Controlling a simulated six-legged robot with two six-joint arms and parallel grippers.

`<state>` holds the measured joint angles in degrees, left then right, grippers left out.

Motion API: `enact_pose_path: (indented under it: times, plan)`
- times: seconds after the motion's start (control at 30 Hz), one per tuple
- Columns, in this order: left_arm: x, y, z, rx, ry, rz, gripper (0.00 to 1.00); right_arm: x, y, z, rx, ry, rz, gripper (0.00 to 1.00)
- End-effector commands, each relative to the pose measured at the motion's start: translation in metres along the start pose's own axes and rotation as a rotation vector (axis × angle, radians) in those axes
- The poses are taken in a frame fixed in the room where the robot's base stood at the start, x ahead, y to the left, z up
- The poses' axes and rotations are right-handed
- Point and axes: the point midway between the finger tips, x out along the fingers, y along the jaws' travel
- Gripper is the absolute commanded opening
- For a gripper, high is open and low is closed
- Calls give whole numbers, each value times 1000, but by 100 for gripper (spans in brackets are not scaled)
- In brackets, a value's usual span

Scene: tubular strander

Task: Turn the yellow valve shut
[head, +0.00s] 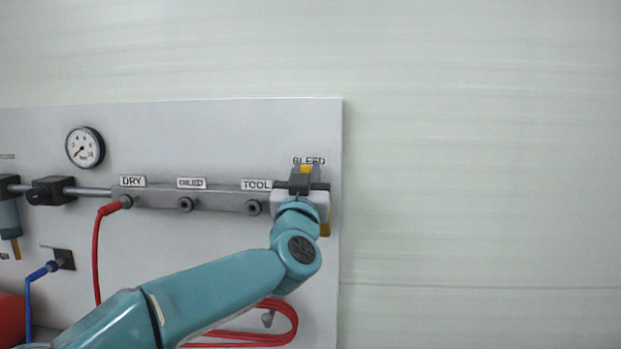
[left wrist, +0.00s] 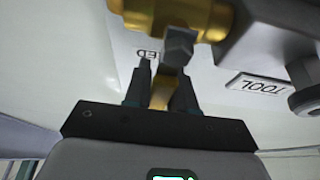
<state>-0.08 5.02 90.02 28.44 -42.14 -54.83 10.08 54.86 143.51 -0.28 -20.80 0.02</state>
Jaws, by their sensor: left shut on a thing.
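The yellow valve handle (head: 306,169) is at the right end of the grey manifold, just under the BLEED label. Only a small part of it shows above my left gripper (head: 305,174), which hides most of the valve. In the left wrist view, the fingers of my left gripper (left wrist: 161,88) are closed on both sides of the yellow handle (left wrist: 159,95). The brass valve body (left wrist: 180,14) and a dark hex nut (left wrist: 179,44) are just beyond the fingers. A brass end (head: 325,229) shows below the gripper in the head view. My right gripper is not in view.
The manifold (head: 222,200) has DRY, OILED and TOOL ports left of the valve. A red hose (head: 97,250) hangs from DRY, and its loops (head: 285,312) lie below my arm. A gauge (head: 85,147) is upper left. The wall right of the panel is clear.

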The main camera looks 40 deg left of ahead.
Motion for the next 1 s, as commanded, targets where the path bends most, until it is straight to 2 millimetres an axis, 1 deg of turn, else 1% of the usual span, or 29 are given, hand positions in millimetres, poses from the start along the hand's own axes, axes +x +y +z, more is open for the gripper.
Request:
enact_pose_path:
  times: [0.03,0.57,0.6,0.63,0.67,0.9,1.0]
  plan:
    - [0,-1,-2,-10,5,-5,0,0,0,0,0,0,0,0]
    - [0,-3,-3,-31,6,-15,0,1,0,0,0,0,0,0]
    - [0,-3,-3,-31,6,-15,34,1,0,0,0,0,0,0]
    - [0,-3,-3,-31,6,-15,44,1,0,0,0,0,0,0]
    - [0,-3,-3,-31,5,-14,46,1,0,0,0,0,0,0]
    - [0,-2,-1,-28,3,-12,46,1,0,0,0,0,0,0]
    - [-4,-2,-1,-29,3,-12,46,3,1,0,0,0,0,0]
